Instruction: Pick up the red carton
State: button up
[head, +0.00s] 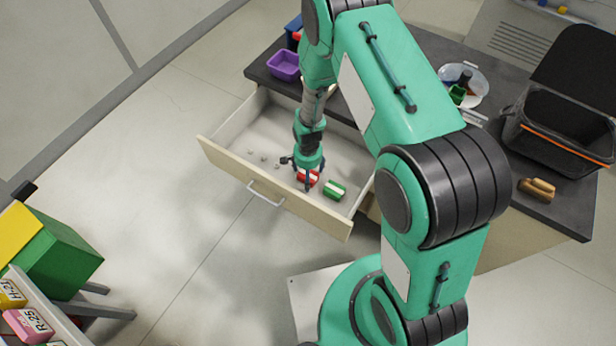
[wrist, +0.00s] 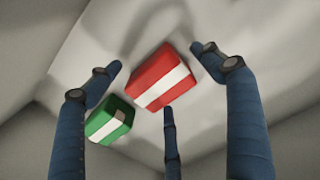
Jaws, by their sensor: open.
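The red carton (wrist: 160,77) with a white band lies on the floor of an open drawer. In the head view the red carton (head: 312,178) is partly hidden by my gripper. My gripper (head: 302,176) reaches down into the drawer over it. In the wrist view my gripper's (wrist: 160,85) blue fingers are open and spread around the red carton, with one finger to its left, one to its right and one below it. No grip on the carton shows.
A green carton (wrist: 110,120) with a white band lies close to the red one, also in the head view (head: 335,190). The drawer (head: 270,196) has raised walls around them. Small grey items (head: 263,157) lie at its left. A purple bin (head: 284,66) stands on the counter behind.

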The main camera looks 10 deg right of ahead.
jog(key=shift+c, duration=0.5)
jog(key=c, duration=1.4)
jog(key=shift+o, duration=0.2)
jog(key=shift+r+p, duration=1.2)
jog(key=shift+r, duration=3.8)
